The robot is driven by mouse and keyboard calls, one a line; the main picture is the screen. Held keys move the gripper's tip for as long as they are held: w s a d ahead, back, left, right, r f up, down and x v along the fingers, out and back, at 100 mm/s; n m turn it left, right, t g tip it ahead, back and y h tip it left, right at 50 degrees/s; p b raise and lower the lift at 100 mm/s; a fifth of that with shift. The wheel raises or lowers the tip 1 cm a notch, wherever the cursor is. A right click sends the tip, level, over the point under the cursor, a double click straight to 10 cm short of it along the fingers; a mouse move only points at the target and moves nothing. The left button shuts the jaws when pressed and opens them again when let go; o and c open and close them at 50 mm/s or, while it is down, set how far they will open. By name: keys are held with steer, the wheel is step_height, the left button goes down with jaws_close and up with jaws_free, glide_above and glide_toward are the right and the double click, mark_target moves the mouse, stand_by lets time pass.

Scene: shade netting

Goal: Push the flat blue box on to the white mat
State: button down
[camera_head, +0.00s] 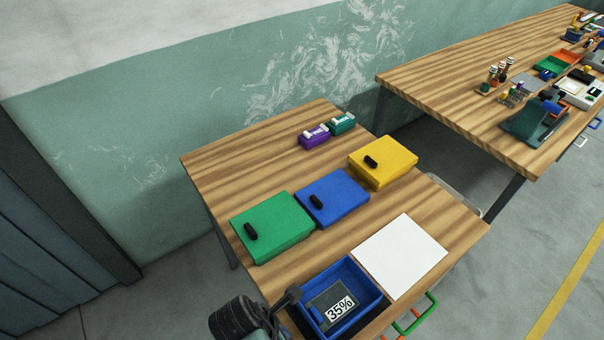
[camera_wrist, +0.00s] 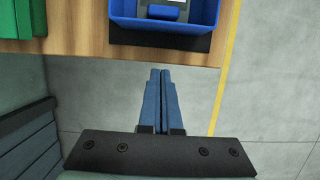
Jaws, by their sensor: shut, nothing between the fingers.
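The flat blue box (camera_head: 333,197) with a black handle lies on the wooden table between a green box and a yellow box. The white mat (camera_head: 400,256) lies flat and bare at the table's front right, to the lower right of the blue box and apart from it. My gripper (camera_wrist: 160,72) is shut and empty in the wrist view, over the floor just off the table's edge. Its fingers point toward a blue tray. In the head view my arm shows at the bottom, left of the tray, and the fingertips cannot be made out.
The green box (camera_head: 272,228) and yellow box (camera_head: 383,162) flank the blue one. The blue open tray (camera_head: 372,285) holds a dark item labelled 35%. Small purple (camera_head: 314,138) and teal (camera_head: 342,123) boxes stand at the back. A second, cluttered table (camera_head: 450,88) stands at the right.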

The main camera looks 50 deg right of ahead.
steer(key=x, duration=0.3)
steer(key=shift+s+d+f, duration=0.1)
steer(key=shift+f, duration=0.15)
steer(key=shift+s+d+r+p, duration=0.15)
steer(key=shift+d+p, duration=0.4)
steer(key=shift+d, duration=0.7)
steer(key=shift+s+d, duration=0.2)
steer(key=shift+d, duration=0.5)
steer(key=s+d+b, duration=0.1)
steer(key=d, duration=0.6)
steer(key=s+d+b, duration=0.1)
steer(key=s+d, duration=0.1)
steer(key=d, duration=0.6)
steer(key=s+d+b, duration=0.1)
steer(key=s+d, duration=0.1)
steer(key=d, duration=0.5)
steer(key=shift+s+d+f, duration=0.15)
steer(key=shift+d+f, duration=0.05)
steer(key=shift+f, duration=0.1)
steer(key=shift+s+d+r, duration=0.1)
steer(key=shift+d+r, duration=0.05)
steer(key=shift+d, duration=0.1)
